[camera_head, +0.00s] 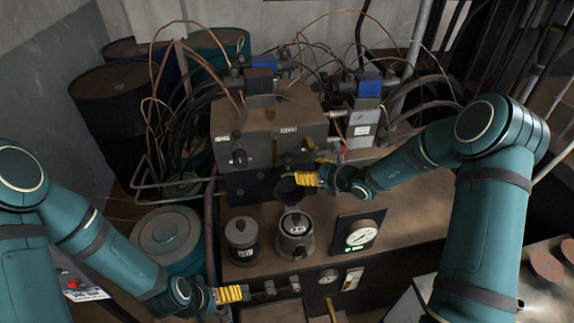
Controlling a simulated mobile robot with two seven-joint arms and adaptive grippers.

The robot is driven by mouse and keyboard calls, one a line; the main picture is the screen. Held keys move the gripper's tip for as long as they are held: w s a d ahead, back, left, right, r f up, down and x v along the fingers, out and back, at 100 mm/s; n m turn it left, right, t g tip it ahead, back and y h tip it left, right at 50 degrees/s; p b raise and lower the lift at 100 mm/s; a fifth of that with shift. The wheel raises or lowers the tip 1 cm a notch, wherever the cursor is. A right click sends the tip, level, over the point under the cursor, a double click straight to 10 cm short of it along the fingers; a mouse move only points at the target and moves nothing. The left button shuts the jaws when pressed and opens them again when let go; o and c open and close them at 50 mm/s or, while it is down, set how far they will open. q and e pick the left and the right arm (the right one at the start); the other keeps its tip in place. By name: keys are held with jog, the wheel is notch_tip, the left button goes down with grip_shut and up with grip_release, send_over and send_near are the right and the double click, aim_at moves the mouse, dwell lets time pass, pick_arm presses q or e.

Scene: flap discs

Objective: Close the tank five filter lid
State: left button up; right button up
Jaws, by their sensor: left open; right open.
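Two filter canisters stand on the machine's bench top. The left canister (242,242) is dark with a grey top. The right canister (295,240) has a paler metal top with a small label; the label is too small to read. A dark round part (287,192) sits behind the right canister, against the block; I cannot tell if it is the tank five lid, raised. My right gripper (288,177) is open beside this dark part, its yellow section showing. My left gripper (280,288) is open and empty at the bench's front face, below the canisters.
A pressure gauge (361,234) stands right of the canisters. A metal block (270,125) with valves and cables rises behind. Dark drums (110,110) and a teal drum (167,238) stand at left. The bench top right of the gauge is clear.

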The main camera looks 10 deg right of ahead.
aim_at(288, 165)
jog(key=x, duration=0.9)
jog(key=shift+a+f, duration=0.1)
jog(key=shift+a, duration=0.05)
grip_shut()
